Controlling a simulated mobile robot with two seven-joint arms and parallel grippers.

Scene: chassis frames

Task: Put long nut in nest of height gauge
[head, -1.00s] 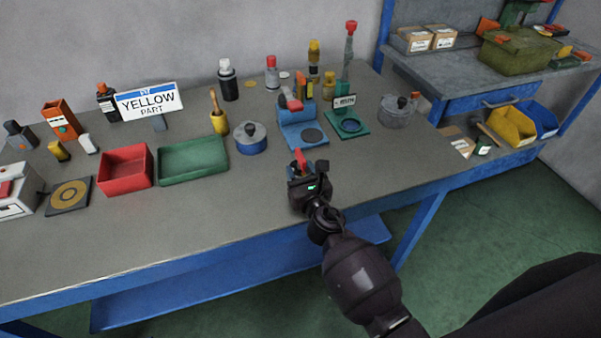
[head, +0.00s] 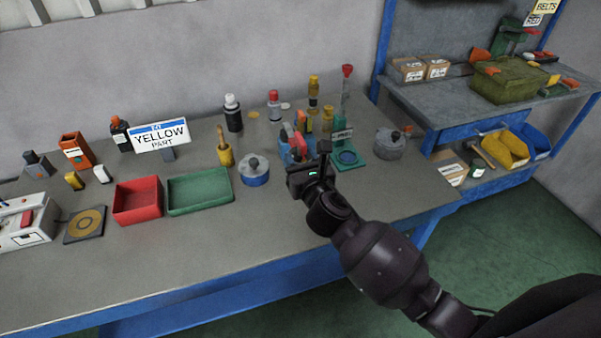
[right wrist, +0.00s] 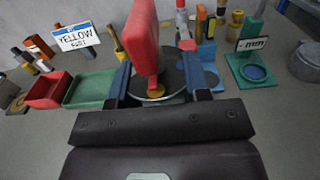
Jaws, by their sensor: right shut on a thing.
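My right gripper (head: 306,163) is over the front of the bench by the blue fixture; its fingers also show in the right wrist view (right wrist: 155,76). It is shut on a tall red piece (right wrist: 142,45) with a yellow lower end (right wrist: 155,93). I cannot tell for certain that this piece is the long nut. A green stand (head: 358,164) with a white label plate and a round blue-rimmed nest (right wrist: 256,73) is right of the gripper. It looks like the height gauge, but its label is not clearly legible. My left gripper is not in view.
The blue fixture (right wrist: 211,78) with a grey disc is partly hidden behind the gripper. Green (head: 200,193) and red (head: 138,203) trays lie further left. Bottles stand behind. The bench front is clear.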

